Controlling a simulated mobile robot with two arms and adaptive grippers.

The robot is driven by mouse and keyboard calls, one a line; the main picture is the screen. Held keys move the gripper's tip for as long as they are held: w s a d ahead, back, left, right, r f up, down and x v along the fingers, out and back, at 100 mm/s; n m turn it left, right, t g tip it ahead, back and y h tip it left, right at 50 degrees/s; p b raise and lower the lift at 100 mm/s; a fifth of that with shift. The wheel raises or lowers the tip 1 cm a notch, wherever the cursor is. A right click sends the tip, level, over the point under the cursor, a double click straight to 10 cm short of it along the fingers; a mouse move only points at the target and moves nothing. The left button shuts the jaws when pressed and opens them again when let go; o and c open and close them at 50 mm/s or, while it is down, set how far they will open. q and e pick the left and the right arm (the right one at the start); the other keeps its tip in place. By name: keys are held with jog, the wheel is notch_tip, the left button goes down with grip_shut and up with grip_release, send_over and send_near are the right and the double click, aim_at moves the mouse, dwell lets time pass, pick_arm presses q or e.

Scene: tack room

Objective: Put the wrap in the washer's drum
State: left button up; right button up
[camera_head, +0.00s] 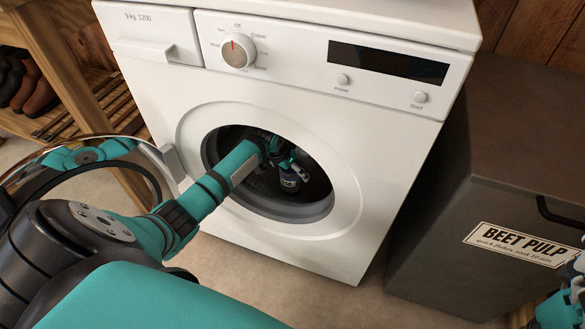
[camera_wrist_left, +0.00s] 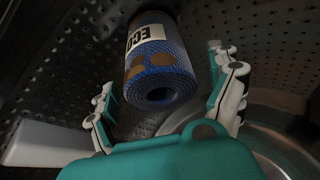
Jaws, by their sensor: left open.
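The wrap (camera_wrist_left: 155,62) is a rolled blue textured cloth with brown patches and a label starting "EC". It is inside the washer's drum (camera_wrist_left: 65,50), whose perforated metal wall surrounds it. In the head view the wrap (camera_head: 291,180) shows small and dark in the round opening of the washer (camera_head: 345,150). My left arm reaches through the opening. My left gripper (camera_wrist_left: 168,95) is open, its fingers spread to either side of the wrap's near end, with gaps visible. I cannot tell whether the wrap rests fully on the drum. Only part of my right arm shows at the right edge.
The washer's round door (camera_head: 160,172) stands open on the left, close to my left arm. A dark bin (camera_head: 440,240) labelled "BEET PULP" stands right of the washer. A wooden rack (camera_head: 85,75) with shoes is at the left. Some floor in front is clear.

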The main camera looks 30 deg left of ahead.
pick_arm(q)
jog(key=p+v, duration=0.2)
jog(key=v, duration=0.3)
